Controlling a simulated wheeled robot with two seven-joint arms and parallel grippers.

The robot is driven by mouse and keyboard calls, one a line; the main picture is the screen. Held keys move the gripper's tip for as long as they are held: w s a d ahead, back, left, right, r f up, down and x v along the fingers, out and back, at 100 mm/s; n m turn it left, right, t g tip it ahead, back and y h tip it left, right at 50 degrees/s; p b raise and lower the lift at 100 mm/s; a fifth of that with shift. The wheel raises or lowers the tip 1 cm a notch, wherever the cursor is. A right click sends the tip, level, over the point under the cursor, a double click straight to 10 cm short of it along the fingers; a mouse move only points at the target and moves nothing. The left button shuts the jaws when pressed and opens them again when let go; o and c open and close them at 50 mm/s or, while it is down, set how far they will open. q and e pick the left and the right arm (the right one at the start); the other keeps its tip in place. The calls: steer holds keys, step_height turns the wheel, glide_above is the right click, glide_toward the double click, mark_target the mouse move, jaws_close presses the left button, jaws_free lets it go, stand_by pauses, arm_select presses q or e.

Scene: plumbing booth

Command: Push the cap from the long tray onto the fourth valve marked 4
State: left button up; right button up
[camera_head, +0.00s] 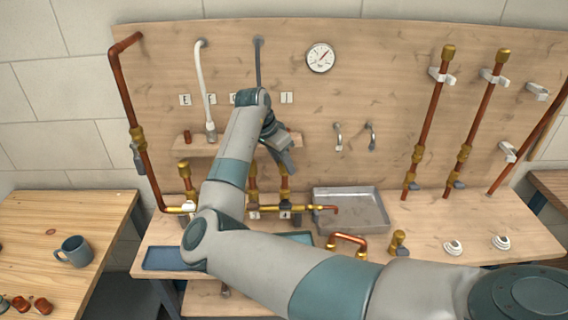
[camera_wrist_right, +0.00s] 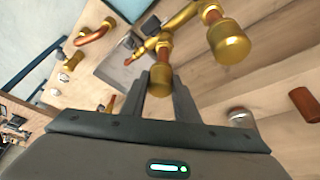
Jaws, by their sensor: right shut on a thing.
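My right gripper (camera_head: 290,168) reaches in front of the board, pointing down over the fourth valve (camera_head: 284,184), the rightmost in the row. A small tag (camera_head: 285,215) sits at its base. In the wrist view my right gripper (camera_wrist_right: 160,88) is shut on a brass cap (camera_wrist_right: 160,76). The cap lines up with the valve's pipe; I cannot tell whether it is fully seated. A neighbouring brass-topped valve (camera_wrist_right: 230,45) stands beside it. The long blue tray (camera_head: 165,258) lies at the front left of the bench, partly behind my arm. My left gripper is not in view.
A small shelf (camera_head: 178,150) behind the valves holds a copper piece (camera_head: 188,135) and a white hose end. A grey metal tray (camera_head: 375,212) lies right of the valves. A copper bend (camera_head: 347,240) and brass fitting (camera_head: 398,243) lie in front. A blue mug (camera_head: 75,251) stands on the left table.

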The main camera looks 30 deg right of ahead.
steer(key=shift+s+f, duration=0.1)
steer(key=shift+f, duration=0.1)
steer(key=o, duration=1.2)
steer(key=shift+c, duration=0.2)
steer(key=shift+r, duration=0.2)
steer(key=b+v, duration=0.5)
steer(key=v, duration=1.2)
steer(key=shift+w+r, duration=0.1)
steer(key=shift+w, duration=0.15)
step_height(320, 180, up, 6)
steer(key=p, duration=0.6)
steer(key=shift+p, duration=0.3)
